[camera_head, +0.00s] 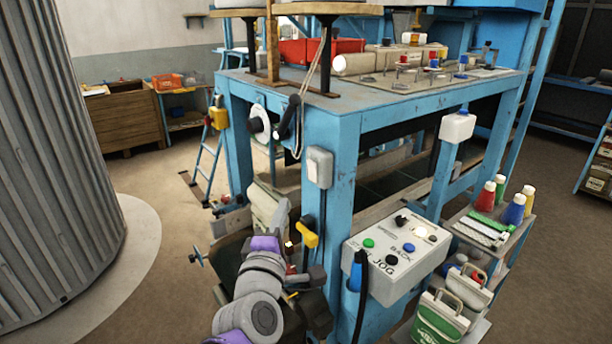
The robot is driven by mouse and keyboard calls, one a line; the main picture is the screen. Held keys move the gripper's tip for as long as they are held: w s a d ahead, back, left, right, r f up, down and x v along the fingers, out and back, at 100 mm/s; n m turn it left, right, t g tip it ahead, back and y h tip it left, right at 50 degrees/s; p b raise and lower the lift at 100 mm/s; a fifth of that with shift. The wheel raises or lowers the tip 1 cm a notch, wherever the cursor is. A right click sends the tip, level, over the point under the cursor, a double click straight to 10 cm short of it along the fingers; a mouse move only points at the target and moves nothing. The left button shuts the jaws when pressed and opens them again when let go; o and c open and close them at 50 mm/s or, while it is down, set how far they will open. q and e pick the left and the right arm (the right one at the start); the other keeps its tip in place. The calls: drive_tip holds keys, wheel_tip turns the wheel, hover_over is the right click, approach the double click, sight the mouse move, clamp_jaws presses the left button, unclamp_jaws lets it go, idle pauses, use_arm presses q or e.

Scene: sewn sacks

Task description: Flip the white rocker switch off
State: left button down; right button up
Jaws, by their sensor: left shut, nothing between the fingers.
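A pale switch box (319,167) is fixed to the near blue post, with a cable running down from it. I cannot make out a distinct rocker or its position at this size. My left arm, grey with purple bands, rises from the bottom edge. A control box (395,255) with several coloured buttons and a lit white button (420,232) stands lower right. My right gripper is not in view.
A yellow-handled part (307,233) sits close to my left gripper. The blue bench (400,115) carries tools and a beige roll. A white box (457,127) hangs on its right side. Bottles (513,210) and a green-white container (438,318) stand at right. Floor is clear at left.

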use_arm(q)
drive_tip(key=p, duration=0.1)
approach(310, 165)
drive_tip(key=w+a, duration=0.3)
drive_tip(key=w+d, duration=0.2)
drive_tip(key=d, duration=0.1)
drive_tip(key=shift+w+d+r, duration=0.1)
drive_tip(key=shift+w+d, duration=0.2)
drive_tip(key=shift+w, duration=0.25)
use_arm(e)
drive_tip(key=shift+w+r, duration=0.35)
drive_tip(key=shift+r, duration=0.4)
use_arm(q)
drive_tip(key=shift+w+d+r, duration=0.1)
drive_tip(key=shift+d+r, duration=0.05)
drive_tip(key=shift+d, duration=0.1)
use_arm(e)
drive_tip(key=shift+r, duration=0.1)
use_arm(q)
drive_tip(key=shift+a, duration=0.1)
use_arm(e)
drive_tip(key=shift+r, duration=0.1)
